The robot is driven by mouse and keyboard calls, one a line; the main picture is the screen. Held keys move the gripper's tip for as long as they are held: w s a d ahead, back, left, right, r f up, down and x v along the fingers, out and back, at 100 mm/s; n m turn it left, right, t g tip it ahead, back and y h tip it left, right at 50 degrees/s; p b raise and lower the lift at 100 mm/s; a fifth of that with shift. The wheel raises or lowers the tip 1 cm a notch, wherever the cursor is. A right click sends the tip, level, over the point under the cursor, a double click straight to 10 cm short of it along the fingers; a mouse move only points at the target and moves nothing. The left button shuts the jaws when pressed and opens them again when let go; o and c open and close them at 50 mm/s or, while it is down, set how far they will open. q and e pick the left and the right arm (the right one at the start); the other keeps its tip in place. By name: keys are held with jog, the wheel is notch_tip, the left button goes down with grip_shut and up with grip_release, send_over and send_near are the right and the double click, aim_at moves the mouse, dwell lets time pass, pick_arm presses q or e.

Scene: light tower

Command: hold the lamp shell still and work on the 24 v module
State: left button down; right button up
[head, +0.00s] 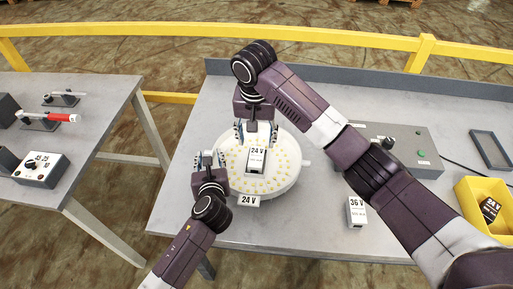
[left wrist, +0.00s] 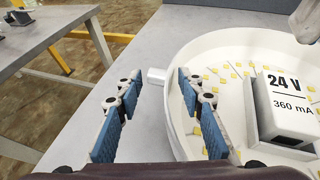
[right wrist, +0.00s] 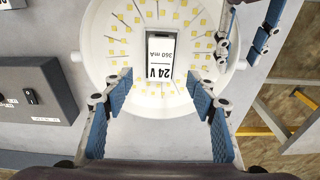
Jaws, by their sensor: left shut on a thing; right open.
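The round white lamp shell (head: 285,188) lies on the grey table, its floor dotted with yellow LEDs. The white 24 V module (head: 256,160) sits inside it, near the middle; its label shows in the left wrist view (left wrist: 285,105) and the right wrist view (right wrist: 160,50). My left gripper (head: 208,160) is shut on the shell's left rim, one finger outside the wall and one inside. My right gripper (head: 256,132) is open and empty, over the far part of the shell by the module. In the right wrist view its fingers (right wrist: 160,112) stand wide apart, with the module beyond them.
A 36 V module (head: 356,211) stands to the right. A grey control box (head: 415,143), a dark tray (head: 491,150) and a yellow bin (head: 470,205) holding a module occupy the right side.

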pick_arm(q)
jog(key=shift+f, duration=0.15)
pick_arm(e)
jog(key=shift+s+r, duration=0.2)
jog(key=shift+r, duration=1.25)
pick_arm(q)
jog(key=c, duration=1.2)
grip_release()
jog(key=shift+s, duration=0.1)
